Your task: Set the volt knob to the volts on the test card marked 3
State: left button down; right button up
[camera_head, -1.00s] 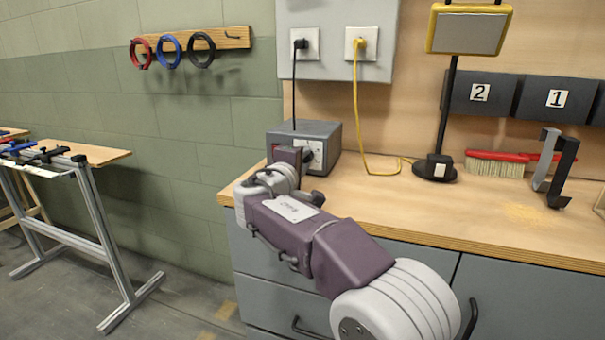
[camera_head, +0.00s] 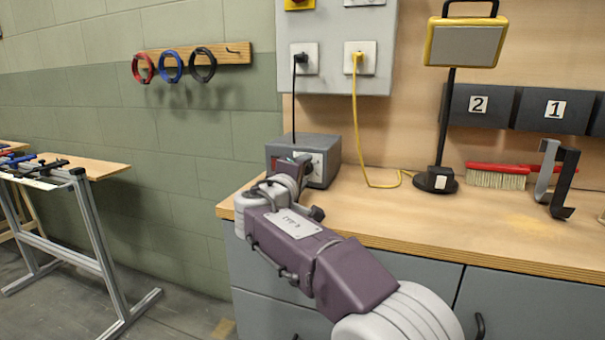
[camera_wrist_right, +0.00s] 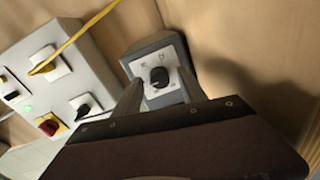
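The grey box with the volt knob (camera_head: 333,155) stands at the back left of the bench, its front partly hidden by my right arm in the head view. In the right wrist view the black round knob (camera_wrist_right: 158,77) sits on the box's white dial plate (camera_wrist_right: 153,64); its markings are too small to read. My right gripper (camera_wrist_right: 160,88) is open, with one finger to each side of the knob; I cannot tell whether they reach its depth. In the head view its fingers are mostly hidden. My left gripper is not in view. I see no card marked 3.
A wall panel (camera_head: 335,83) with two plugged cables hangs above the box. A yellow-framed lamp (camera_head: 465,45), a red brush (camera_head: 497,170) and a metal bracket (camera_head: 562,185) stand to the right. Wall bins marked 2 (camera_head: 478,120) and 1 (camera_head: 553,118) are behind. The bench middle is clear.

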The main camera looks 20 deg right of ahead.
jog(key=p+v, duration=0.1)
jog(key=v, duration=0.8)
jog(key=shift+s, duration=0.1)
